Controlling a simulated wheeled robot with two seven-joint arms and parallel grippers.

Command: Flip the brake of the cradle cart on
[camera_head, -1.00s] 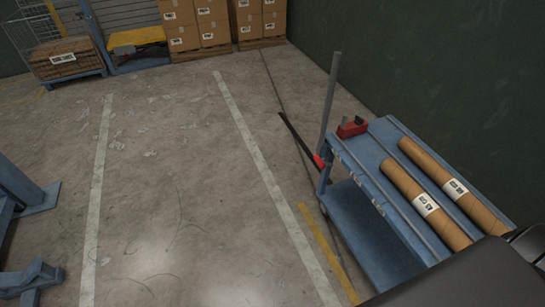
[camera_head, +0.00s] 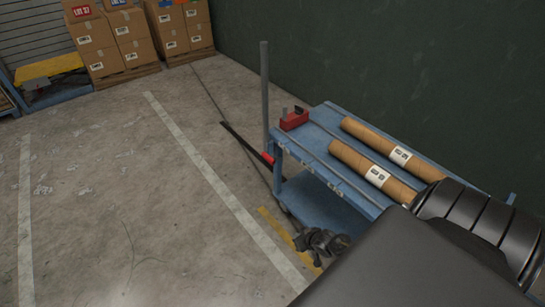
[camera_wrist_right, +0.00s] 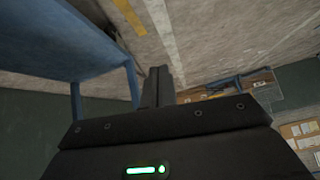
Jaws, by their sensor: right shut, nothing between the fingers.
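The blue cradle cart (camera_head: 318,152) stands by the dark green wall, with two labelled cardboard tubes (camera_head: 352,158) lying on top. A long black lever (camera_head: 240,140) with a red part (camera_head: 267,158) slants out from its near left end. A red block (camera_head: 294,121) with a small grey upright piece sits on the deck's far left corner. I cannot tell which of these is the brake. My right gripper (camera_head: 302,242) is low beside the cart's lower shelf, right of the lever's foot and apart from it. In the right wrist view its fingers (camera_wrist_right: 157,85) are together and empty. My left gripper is out of view.
A grey post (camera_head: 264,95) rises at the cart's left end. Stacked cartons on pallets (camera_head: 128,78) and a yellow-topped blue lift (camera_head: 48,68) stand at the back left. The concrete floor left of the cart is clear, with white lines (camera_head: 205,170).

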